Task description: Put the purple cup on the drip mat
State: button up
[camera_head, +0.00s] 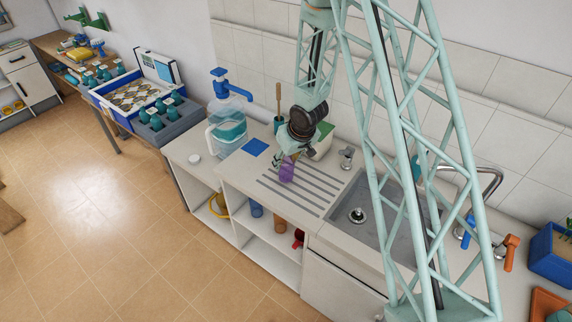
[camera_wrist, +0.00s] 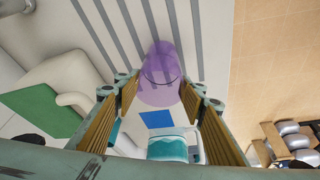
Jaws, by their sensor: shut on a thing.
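The purple cup (camera_head: 287,172) is translucent and is over the grooved drainboard beside the sink. It also shows in the wrist view (camera_wrist: 160,65), between the fingertips. My gripper (camera_head: 289,159) is shut on the cup from above; its ribbed fingers (camera_wrist: 159,92) lie on either side of it. I cannot tell whether the cup's base touches the drainboard. The drip mat appears to be the flat blue square (camera_head: 255,147) on the counter, left of the cup in the head view. This square is bare and also shows in the wrist view (camera_wrist: 157,119).
A water jug (camera_head: 229,122) with a blue pump stands behind and left of the blue square. A green-topped white container (camera_head: 322,142) stands close behind my gripper. The sink (camera_head: 375,215) is to the right. The counter between cup and blue square looks clear.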

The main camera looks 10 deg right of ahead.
jog(key=shift+f, duration=0.6)
jog(key=shift+f, duration=0.1)
jog(key=o, duration=0.7)
jog(key=shift+o, duration=0.2)
jog(key=shift+r, duration=0.2)
jog(key=shift+r, duration=0.2)
jog(key=p+v, duration=0.2)
jog(key=v, duration=0.9)
jog(key=shift+s+r, duration=0.2)
jog(key=shift+s, duration=0.05)
jog(key=shift+d, duration=0.1)
